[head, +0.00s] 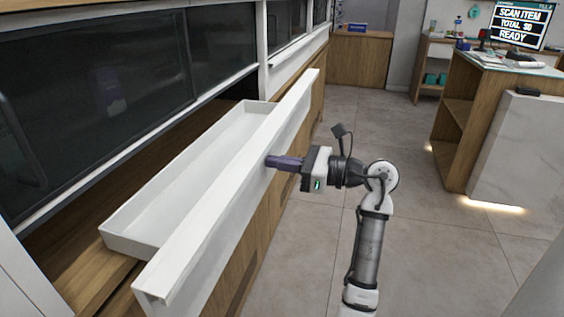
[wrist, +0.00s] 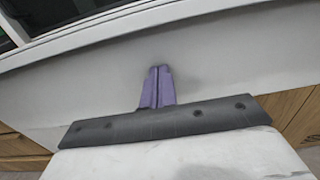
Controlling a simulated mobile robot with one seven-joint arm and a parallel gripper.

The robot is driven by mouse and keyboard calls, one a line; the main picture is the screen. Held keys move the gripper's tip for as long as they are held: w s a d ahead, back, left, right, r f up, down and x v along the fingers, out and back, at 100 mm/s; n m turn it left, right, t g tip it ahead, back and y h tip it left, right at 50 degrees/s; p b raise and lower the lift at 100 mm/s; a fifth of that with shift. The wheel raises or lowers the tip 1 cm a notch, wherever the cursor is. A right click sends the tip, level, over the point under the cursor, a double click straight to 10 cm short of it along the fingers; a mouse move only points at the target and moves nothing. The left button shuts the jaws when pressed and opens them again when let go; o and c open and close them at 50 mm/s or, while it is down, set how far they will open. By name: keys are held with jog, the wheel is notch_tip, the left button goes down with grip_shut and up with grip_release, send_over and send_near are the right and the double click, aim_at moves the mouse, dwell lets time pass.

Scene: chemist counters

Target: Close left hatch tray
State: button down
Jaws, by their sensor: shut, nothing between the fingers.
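The white hatch tray (head: 190,185) is pulled out from the counter below a dark window on the left in the head view. It looks empty inside. Its long white front panel (head: 232,190) faces my arm and also fills the middle of the wrist view (wrist: 230,75). My gripper (head: 270,161) is shut with nothing between its purple fingers. The fingertips (wrist: 158,70) are at the outer face of the front panel, near its middle, and appear to touch it.
Dark glass windows (head: 100,90) stand above the tray. The wooden counter front (head: 262,225) lies below it. A checkout counter (head: 470,120) with a screen (head: 519,24) stands at the right. The tiled floor (head: 400,130) between them is clear.

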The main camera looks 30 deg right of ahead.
jog(key=b, duration=0.4)
send_over(206, 177)
jog(key=shift+s+d, duration=0.4)
jog(key=shift+w+a+r, duration=0.1)
jog(key=shift+w+a, duration=0.25)
jog(key=shift+w, duration=0.15)
jog(key=shift+a, duration=0.1)
